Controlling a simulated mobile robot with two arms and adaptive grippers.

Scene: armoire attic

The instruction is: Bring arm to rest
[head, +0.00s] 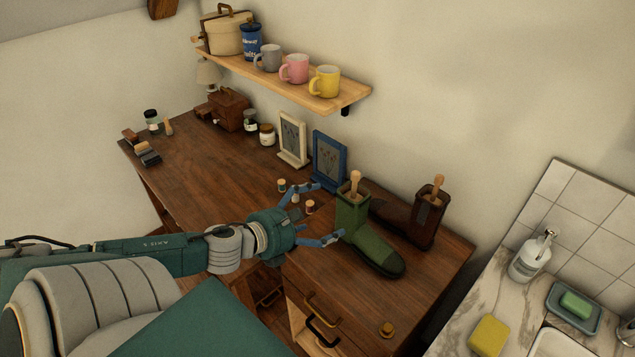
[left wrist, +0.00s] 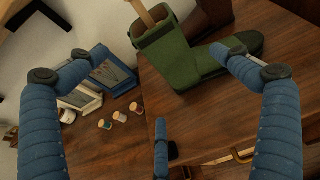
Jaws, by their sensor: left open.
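My left arm comes in from the left in the head view, and its open gripper (head: 322,213) is empty above the desk. Its blue fingers spread to either side of the space just left of a green boot (head: 361,237). In the left wrist view the same gripper (left wrist: 155,68) frames the boot (left wrist: 183,57) between and beyond its fingers. Whether a finger touches the boot is unclear. A wooden handle stands in the boot's top. My right gripper shows in neither view.
A shelf (head: 300,88) with mugs hangs above. The desk's left-middle part is clear. A sink counter (head: 462,310) stands at right.

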